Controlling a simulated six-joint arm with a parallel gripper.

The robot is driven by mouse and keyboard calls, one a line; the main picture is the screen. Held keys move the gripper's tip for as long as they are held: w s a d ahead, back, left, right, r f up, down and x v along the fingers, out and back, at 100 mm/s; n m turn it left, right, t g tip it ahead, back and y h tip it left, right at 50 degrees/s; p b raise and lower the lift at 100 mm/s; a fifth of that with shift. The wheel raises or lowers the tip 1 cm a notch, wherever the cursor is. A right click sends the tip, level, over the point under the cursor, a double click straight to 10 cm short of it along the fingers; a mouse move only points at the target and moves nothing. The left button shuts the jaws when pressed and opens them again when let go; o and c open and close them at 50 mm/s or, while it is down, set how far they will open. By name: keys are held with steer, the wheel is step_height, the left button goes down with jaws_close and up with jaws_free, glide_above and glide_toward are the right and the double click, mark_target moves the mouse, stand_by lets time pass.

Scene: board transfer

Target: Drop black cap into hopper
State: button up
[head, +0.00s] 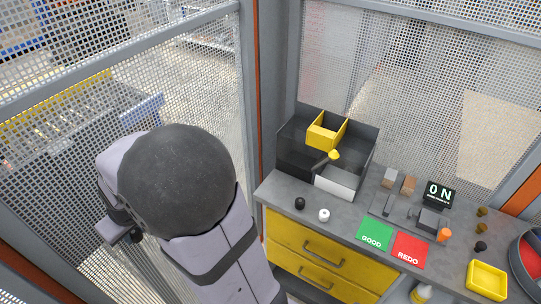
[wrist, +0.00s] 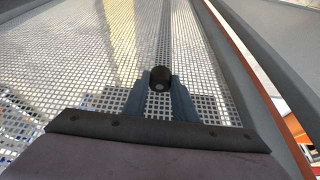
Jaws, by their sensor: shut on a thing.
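In the wrist view my gripper (wrist: 159,88) is shut on a black cap (wrist: 160,76), held between the tips of its two blue-grey fingers. Behind the cap is perforated mesh, not the bench. In the head view my arm fills the left foreground, well left of the bench, and the held cap cannot be made out. A dark open bin (head: 297,158) stands at the bench's back left, with a yellow open-topped box (head: 322,137) in it; I cannot tell which is the hopper. Another black cap (head: 300,203) sits on the bench's front left.
A white cap (head: 323,215) sits beside the loose black one. Green GOOD (head: 374,233) and red REDO (head: 409,250) pads lie at the front. A display (head: 439,193), an orange cap (head: 444,235) and a yellow tray (head: 487,280) are to the right. Mesh walls enclose the cell.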

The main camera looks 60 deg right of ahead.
steer(key=s+d+f+m+h+p, duration=0.1)
steer(key=s+d+m, duration=0.1)
steer(key=d, duration=1)
steer(key=s+d+f+m+g+h+p, duration=0.1)
steer(key=d+f+m, duration=0.15)
steer(key=d, duration=0.85)
steer(key=s+d+f+m+h+p, duration=0.1)
steer(key=s+d+m, duration=0.1)
steer(key=d, duration=1)
steer(key=d+r+m+g+p, duration=0.1)
steer(key=d+r+m+p, duration=0.35)
steer(key=d, duration=1.15)
steer(key=s+d+r+m+g+p, duration=0.1)
steer(key=s+d+r+m+p, duration=0.2)
steer(key=s+r, duration=0.5)
steer(key=s+d+r+m+g+h+p, duration=0.1)
steer(key=s+d+r, duration=0.5)
steer(key=s, duration=0.7)
steer(key=shift+r+m+p, duration=0.85)
steer(key=shift+m+p, duration=0.05)
steer(key=shift+m, duration=0.3)
steer(key=shift+s+f, duration=0.1)
steer(key=shift+f, duration=0.05)
step_height(320, 180, down, 6)
steer(key=b, duration=0.5)
steer(key=shift+a, duration=0.1)
steer(key=shift+r, duration=0.2)
